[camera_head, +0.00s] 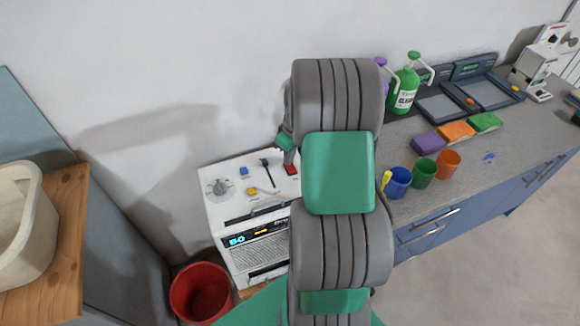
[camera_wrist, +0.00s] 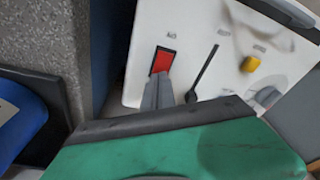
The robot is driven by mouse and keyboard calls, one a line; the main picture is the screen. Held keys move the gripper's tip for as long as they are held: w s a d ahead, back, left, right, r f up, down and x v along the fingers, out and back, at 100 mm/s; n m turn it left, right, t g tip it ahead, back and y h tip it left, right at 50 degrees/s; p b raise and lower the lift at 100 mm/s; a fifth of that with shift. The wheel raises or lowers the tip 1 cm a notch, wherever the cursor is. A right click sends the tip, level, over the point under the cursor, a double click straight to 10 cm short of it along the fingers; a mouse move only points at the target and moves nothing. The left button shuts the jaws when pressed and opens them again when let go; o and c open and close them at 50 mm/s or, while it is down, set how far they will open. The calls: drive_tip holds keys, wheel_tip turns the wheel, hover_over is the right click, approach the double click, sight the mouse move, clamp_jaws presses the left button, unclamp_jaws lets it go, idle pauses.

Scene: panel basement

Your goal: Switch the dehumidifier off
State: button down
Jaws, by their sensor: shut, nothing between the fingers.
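The dehumidifier (camera_head: 255,240) is a white box with a lit display, left of my arm in the head view. Its top panel has a grey dial (camera_head: 217,187), a blue button (camera_head: 244,170), a yellow button (camera_head: 251,191), a black lever (camera_head: 266,168) and a red rocker switch (camera_head: 292,170). In the wrist view the red switch (camera_wrist: 163,61) shows beside the black lever (camera_wrist: 203,72) and yellow button (camera_wrist: 250,64). My gripper (camera_wrist: 158,85) is shut and empty, its tips at the near edge of the red switch. I cannot tell whether they touch it.
A red bucket (camera_head: 200,292) stands left of the dehumidifier. A cream bin (camera_head: 25,225) sits on a wooden top at far left. The grey counter (camera_head: 470,165) on the right holds cups, sponges, trays and a green spray bottle (camera_head: 404,88). My arm hides part of the dehumidifier's right side.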

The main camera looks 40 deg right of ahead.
drive_tip(key=shift+f, duration=0.3)
drive_tip(key=shift+r, duration=0.15)
drive_tip(key=shift+r+p, duration=2.05)
drive_tip(key=shift+r, duration=1.4)
